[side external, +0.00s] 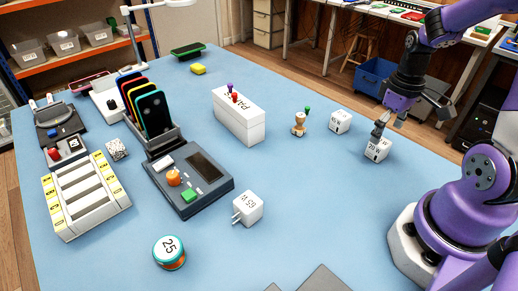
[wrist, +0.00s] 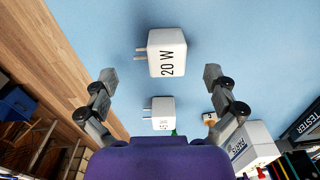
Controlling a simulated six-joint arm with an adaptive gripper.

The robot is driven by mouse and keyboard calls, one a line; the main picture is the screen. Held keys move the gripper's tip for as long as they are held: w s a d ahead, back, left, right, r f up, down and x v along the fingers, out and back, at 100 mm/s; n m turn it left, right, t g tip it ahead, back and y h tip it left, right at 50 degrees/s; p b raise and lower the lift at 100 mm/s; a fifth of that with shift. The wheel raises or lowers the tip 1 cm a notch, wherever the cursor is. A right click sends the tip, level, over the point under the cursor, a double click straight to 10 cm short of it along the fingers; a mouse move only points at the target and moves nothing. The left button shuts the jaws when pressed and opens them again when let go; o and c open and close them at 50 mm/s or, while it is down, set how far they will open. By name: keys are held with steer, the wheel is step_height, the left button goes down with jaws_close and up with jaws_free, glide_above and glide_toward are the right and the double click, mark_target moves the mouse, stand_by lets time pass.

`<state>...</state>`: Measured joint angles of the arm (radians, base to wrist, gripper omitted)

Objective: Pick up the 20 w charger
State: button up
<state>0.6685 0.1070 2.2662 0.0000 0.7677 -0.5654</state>
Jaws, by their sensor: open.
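The 20 W charger (side external: 377,150) is a white cube with black lettering on the blue table, at the right in the side view. In the wrist view the 20 W charger (wrist: 167,53) lies ahead of the fingertips, its two prongs pointing left. My gripper (side external: 393,125) is close above the charger in the side view. In the wrist view my gripper (wrist: 161,76) is open and empty, with its fingers apart on either side. One finger overlaps the charger in the side view; I cannot tell whether they touch.
A second white charger (side external: 340,121) stands just left of the 20 W one; it also shows in the wrist view (wrist: 162,113). A third charger (side external: 248,207) lies nearer the front. A small stamp-like figure (side external: 299,124) and a white box (side external: 239,118) stand further left. The table's right edge is near.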

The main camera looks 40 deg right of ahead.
mark_target(383, 140)
step_height(383, 140, down, 4)
steer(key=shift+d+f, duration=0.1)
steer(key=shift+f, duration=0.05)
steer(key=c, duration=1.2)
